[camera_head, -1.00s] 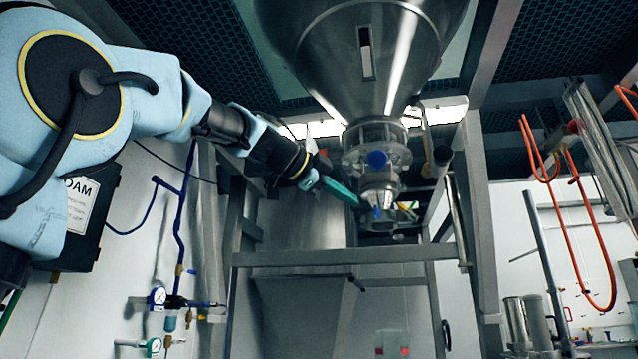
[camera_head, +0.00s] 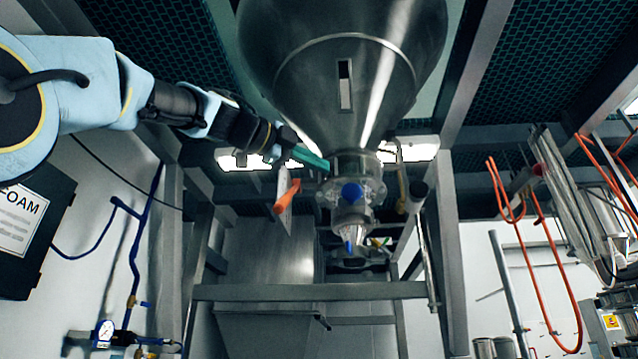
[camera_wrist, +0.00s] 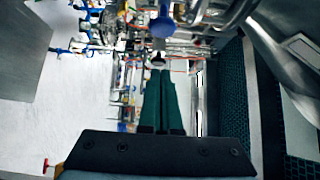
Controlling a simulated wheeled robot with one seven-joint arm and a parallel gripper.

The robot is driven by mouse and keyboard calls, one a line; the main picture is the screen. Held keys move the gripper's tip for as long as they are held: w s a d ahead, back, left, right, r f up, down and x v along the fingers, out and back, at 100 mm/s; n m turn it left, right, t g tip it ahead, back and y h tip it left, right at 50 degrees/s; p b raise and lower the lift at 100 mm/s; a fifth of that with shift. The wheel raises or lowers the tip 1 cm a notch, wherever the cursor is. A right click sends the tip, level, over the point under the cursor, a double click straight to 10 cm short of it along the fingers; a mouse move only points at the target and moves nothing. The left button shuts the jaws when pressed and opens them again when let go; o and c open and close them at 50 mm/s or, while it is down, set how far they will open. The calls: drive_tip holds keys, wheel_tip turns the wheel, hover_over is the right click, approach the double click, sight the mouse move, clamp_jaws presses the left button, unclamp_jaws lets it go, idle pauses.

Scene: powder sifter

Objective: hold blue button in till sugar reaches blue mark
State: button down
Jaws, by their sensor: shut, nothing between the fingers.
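My gripper (camera_head: 326,166), with teal fingers, is shut and empty. The wrist view shows the fingers (camera_wrist: 160,73) closed together. A narrow sight slot (camera_head: 345,85) is on the hopper front. I cannot make out sugar or a blue mark.
An orange-handled piece (camera_head: 287,197) hangs left of the valve. A steel frame crossbar (camera_head: 300,292) runs below. Orange hoses (camera_head: 550,260) hang at right. The space in front of the valve looks clear.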

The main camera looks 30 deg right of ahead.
sight(344, 192)
drive_tip(key=shift+w+d+p, duration=0.65)
drive_tip(key=shift+d+p, duration=0.3)
drive_tip(key=shift+d, duration=0.75)
drive_tip(key=shift+w+d+p, duration=0.6)
drive_tip(key=shift+d+p, duration=0.35)
drive_tip(key=shift+d, duration=0.7)
drive_tip(key=shift+w+d+p, duration=0.65)
drive_tip(key=shift+d+p, duration=0.3)
drive_tip(key=shift+d, duration=0.75)
drive_tip(key=shift+w+d+f+b, duration=0.1)
drive_tip(key=shift+w+d+b, duration=0.55)
drive_tip(key=shift+w, duration=0.25)
drive_tip(key=shift+w+d, duration=0.2)
drive_tip(key=shift+w, duration=0.1)
idle(1.8)
